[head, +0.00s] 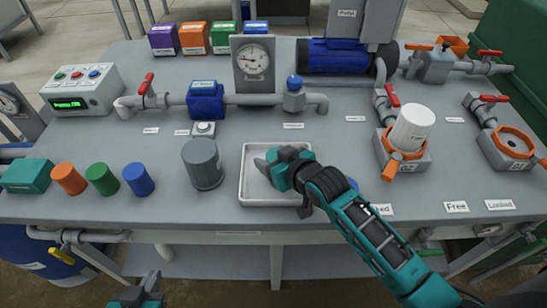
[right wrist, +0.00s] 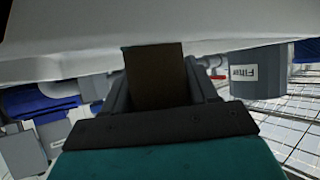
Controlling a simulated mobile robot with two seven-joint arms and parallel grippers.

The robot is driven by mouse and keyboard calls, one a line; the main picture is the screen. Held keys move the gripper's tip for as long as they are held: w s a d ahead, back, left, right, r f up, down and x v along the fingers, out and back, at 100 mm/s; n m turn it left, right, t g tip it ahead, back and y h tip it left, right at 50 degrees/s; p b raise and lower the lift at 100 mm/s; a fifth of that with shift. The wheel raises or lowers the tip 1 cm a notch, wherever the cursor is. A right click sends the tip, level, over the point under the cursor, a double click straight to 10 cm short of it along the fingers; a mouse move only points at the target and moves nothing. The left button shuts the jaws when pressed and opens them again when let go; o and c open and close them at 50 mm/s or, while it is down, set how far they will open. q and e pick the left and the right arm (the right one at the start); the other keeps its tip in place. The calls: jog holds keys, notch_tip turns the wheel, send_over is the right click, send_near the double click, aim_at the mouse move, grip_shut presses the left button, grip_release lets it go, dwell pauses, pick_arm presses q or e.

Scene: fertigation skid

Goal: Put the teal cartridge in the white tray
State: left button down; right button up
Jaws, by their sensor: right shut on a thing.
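The teal cartridge (head: 27,176), a teal block with a pale label, lies on the left front of the bench. The white tray (head: 246,188), shallow with a raised rim, stands at the front middle. My right gripper (head: 264,166) is over the tray, its fingers pointing left. In the right wrist view it is shut on a dark brown block (right wrist: 157,75). I cannot tell what that block is; the head view hides it. A large white surface fills the top of the wrist view. My left gripper (head: 143,290) is low, in front of the bench; its jaws are unclear.
A grey filter cylinder (head: 202,165) stands just left of the tray and shows in the right wrist view (right wrist: 257,72). Orange (head: 69,179), green (head: 102,179) and blue (head: 138,179) cylinders stand right of the teal cartridge. Pipes and a gauge (head: 253,63) lie behind.

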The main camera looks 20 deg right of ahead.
jog(key=o, duration=1.1)
jog(key=shift+f, duration=0.1)
jog(key=shift+r, duration=0.2)
jog(key=p+v, duration=0.1)
jog(key=v, duration=1.1)
jog(key=shift+p, duration=0.4)
jog(key=shift+s+f, duration=0.1)
jog(key=shift+f, duration=0.05)
